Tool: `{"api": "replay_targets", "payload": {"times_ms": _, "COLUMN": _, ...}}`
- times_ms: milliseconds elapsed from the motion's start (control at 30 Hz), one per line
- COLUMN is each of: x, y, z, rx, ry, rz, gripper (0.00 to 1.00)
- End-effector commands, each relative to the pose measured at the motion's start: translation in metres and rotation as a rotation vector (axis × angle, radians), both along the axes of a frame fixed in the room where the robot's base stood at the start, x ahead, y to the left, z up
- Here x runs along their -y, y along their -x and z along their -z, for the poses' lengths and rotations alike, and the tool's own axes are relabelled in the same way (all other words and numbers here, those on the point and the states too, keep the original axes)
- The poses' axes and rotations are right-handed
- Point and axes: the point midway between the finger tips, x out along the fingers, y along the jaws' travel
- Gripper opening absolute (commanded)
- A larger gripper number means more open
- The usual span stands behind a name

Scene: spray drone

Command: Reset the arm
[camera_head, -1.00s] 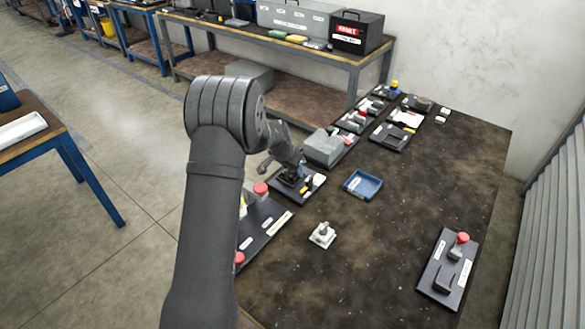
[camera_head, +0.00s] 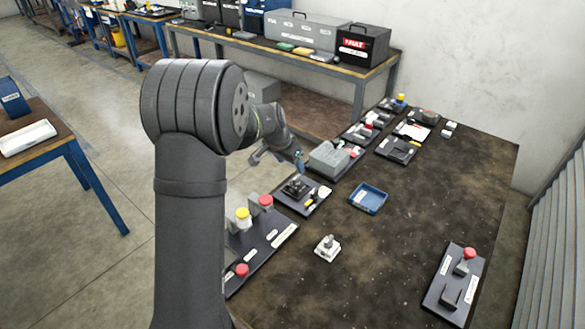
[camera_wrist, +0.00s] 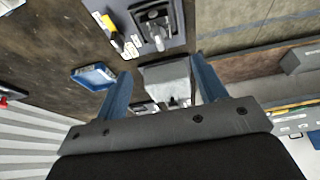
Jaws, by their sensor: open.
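My gripper (camera_head: 278,160) is in the air, above and behind the joystick panel (camera_head: 302,194) at the table's left edge in the head view. Its fingers stand apart with nothing between them, and it touches nothing that I can see. In the wrist view, the two blue fingers of my gripper (camera_wrist: 163,78) are spread. A grey box (camera_wrist: 165,72) shows beyond them, and the joystick panel (camera_wrist: 155,22) is at the top. My arm's dark links fill the left middle of the head view and hide part of the floor and table edge.
The dark table (camera_head: 400,240) has a blue tray (camera_head: 367,198), a small white-based part (camera_head: 327,248) and a panel with a red button (camera_head: 455,283). A button panel (camera_head: 262,243) lies near my arm. Several panels line the far end. The table's middle right is clear.

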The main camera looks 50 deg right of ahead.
Motion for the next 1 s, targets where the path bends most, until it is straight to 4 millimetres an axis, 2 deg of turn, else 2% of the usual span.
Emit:
{"api": "replay_targets", "payload": {"times_ms": 367, "x": -0.002, "y": 0.000, "z": -0.003, "rx": -0.001, "ry": -0.001, "rz": 0.000, "gripper": 0.65}}
{"api": "replay_targets", "payload": {"times_ms": 533, "x": 0.001, "y": 0.000, "z": 0.003, "rx": -0.001, "ry": -0.002, "rz": 0.000, "gripper": 0.65}}
{"api": "replay_targets", "payload": {"times_ms": 667, "x": 0.007, "y": 0.001, "z": 0.019, "rx": -0.002, "ry": -0.004, "rz": 0.002, "gripper": 0.65}}
{"api": "replay_targets", "payload": {"times_ms": 1000, "x": 0.030, "y": 0.000, "z": 0.075, "rx": -0.002, "ry": -0.003, "rz": 0.000, "gripper": 0.65}}
